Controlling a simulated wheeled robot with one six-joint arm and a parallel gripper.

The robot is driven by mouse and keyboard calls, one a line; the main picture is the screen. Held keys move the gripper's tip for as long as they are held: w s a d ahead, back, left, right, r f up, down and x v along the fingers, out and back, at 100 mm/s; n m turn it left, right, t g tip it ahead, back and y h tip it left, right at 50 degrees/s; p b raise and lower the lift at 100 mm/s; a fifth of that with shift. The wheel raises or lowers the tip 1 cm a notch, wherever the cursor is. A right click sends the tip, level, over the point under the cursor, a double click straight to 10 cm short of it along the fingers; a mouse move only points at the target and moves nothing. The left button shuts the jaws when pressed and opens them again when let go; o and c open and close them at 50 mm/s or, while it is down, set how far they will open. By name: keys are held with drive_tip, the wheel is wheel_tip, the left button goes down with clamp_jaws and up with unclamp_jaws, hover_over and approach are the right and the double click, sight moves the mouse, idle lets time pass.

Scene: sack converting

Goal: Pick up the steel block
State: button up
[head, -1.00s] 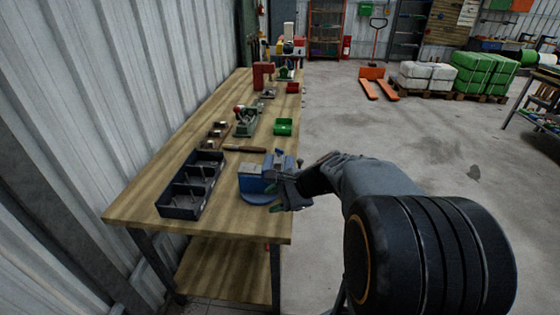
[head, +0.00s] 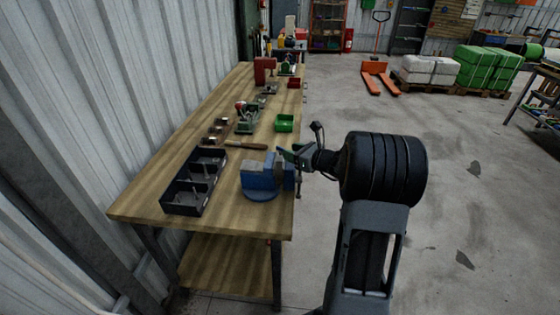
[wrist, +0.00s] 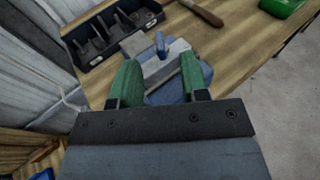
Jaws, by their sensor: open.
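A blue bench vise (head: 260,181) with grey jaws stands near the front right edge of the workbench. A pale grey metal piece (wrist: 168,66) lies at the vise's jaws in the wrist view; I cannot tell for sure whether it is the steel block or part of the vise. My gripper (head: 289,153) is at the vise's right side, just above its top. In the wrist view my gripper's green fingers (wrist: 159,64) are apart, with the grey piece and vise beyond and between them. Nothing is clearly held. The fingers' distance to the grey piece is hard to judge.
A dark compartment bin (head: 195,182) is left of the vise. A wooden-handled tool (head: 247,146) lies behind it, and a green bin (head: 285,122) stands farther back. Several small items on the workbench (head: 228,222) run along the wall.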

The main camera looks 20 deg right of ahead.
sight(280, 147)
drive_tip(key=shift+p+x, duration=0.85)
drive_tip(key=shift+x, duration=2)
drive_tip(key=shift+d+r, duration=0.1)
drive_tip(key=shift+r, duration=0.05)
clamp_jaws()
